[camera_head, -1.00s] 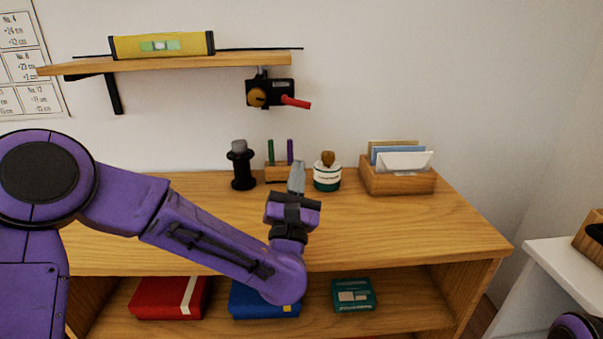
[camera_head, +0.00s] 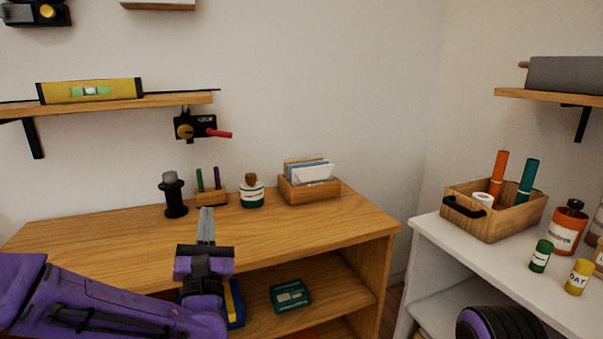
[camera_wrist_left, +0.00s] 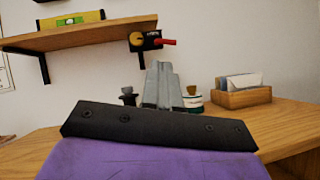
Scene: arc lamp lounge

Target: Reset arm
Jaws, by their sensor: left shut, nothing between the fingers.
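My left arm is purple and comes in from the lower left in the head view. My left gripper (camera_head: 206,226) is shut and empty, its grey fingers pointing up in front of the wooden desk (camera_head: 330,228). In the left wrist view the closed fingers (camera_wrist_left: 160,85) stand together in the middle with nothing between them. They overlap the view of a black grinder-like object (camera_head: 173,195) and a jar (camera_head: 251,192) behind. My right gripper is not in view; a dark round purple part at the lower right seems to be of my right arm.
A wooden letter holder (camera_head: 310,190) and a pen block (camera_head: 212,198) stand at the desk's back. A shelf with a yellow level (camera_head: 90,91) hangs above. A white cabinet (camera_head: 465,250) at right bears a wooden crate (camera_head: 500,220) and several bottles. The desk's front right is bare.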

